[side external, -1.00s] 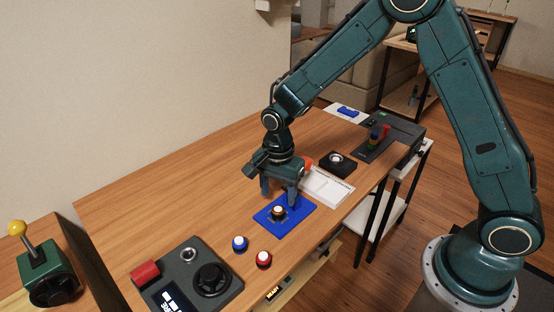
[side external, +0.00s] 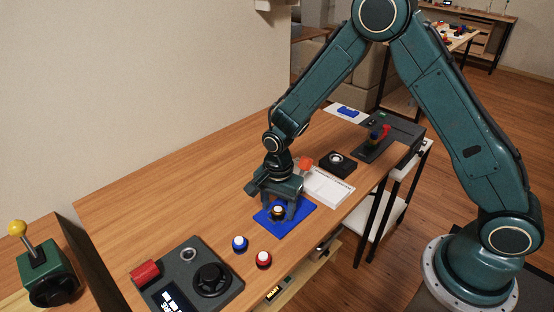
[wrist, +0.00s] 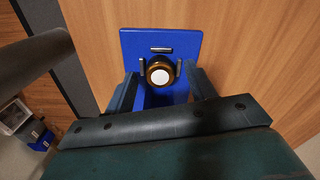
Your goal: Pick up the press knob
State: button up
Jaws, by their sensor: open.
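The press knob (side external: 278,211) is a dark knob with a white top and a brownish-gold ring. It stands upright on a blue plate (side external: 300,220) on the wooden table. In the wrist view the knob (wrist: 159,72) is seen from above, with small metal prongs around it on the plate (wrist: 188,38). My gripper (side external: 279,203) is open and points down over the plate. In the wrist view its fingers (wrist: 162,88) lie left and right of the knob, with gaps on both sides. Whether the fingertips reach down to the knob's height is hard to tell.
A dark panel (side external: 222,272) with a dial lies at the front. The table's left side is clear.

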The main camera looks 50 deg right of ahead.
aim_at(280, 210)
jog(key=shift+c, duration=0.4)
jog(key=c, duration=1.1)
jog(key=shift+o, duration=0.2)
jog(key=shift+r, duration=0.75)
jog(key=shift+s+r, duration=0.2)
jog(key=shift+r, duration=0.35)
jog(key=shift+s+r, duration=0.2)
jog(key=shift+r, duration=0.3)
jog(key=s, duration=1.7)
